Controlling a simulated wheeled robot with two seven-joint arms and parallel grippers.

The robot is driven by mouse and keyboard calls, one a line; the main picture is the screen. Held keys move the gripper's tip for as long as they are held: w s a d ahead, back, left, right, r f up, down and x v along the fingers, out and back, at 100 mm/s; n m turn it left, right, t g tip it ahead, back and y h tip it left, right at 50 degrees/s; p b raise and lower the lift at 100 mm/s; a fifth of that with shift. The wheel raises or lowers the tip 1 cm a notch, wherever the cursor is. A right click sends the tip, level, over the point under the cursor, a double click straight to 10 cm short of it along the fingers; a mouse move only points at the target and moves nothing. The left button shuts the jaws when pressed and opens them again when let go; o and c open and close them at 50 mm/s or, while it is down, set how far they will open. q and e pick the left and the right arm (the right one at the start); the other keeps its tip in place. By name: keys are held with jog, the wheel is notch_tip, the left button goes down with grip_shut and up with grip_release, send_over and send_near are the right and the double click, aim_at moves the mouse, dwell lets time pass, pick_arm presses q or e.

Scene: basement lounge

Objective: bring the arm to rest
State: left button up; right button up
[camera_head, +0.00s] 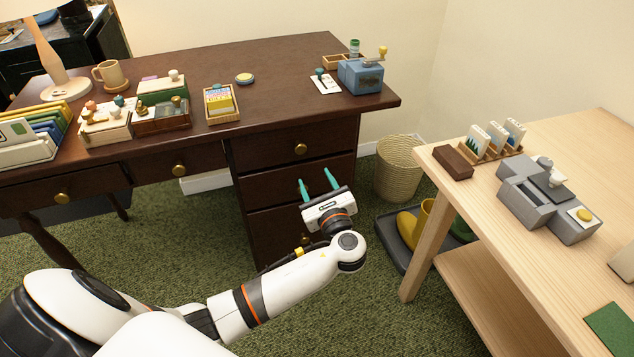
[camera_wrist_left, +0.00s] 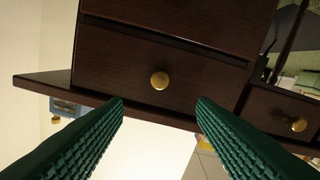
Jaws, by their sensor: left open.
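My left gripper (camera_head: 318,185) is open and empty, with its two teal fingers apart. In the head view it is in front of the drawers of the dark wooden desk (camera_head: 290,60), below the desk top. In the left wrist view the two green ridged fingers (camera_wrist_left: 160,108) frame a drawer front with a round brass knob (camera_wrist_left: 160,80). Nothing is between the fingers. My left arm comes in from the lower left and is bent at the wrist. My right gripper is not in view.
A woven basket (camera_head: 399,168) and a dark tray with yellow boots (camera_head: 413,222) are on the floor between desk and table. Green carpet (camera_head: 330,320) is clear in front.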

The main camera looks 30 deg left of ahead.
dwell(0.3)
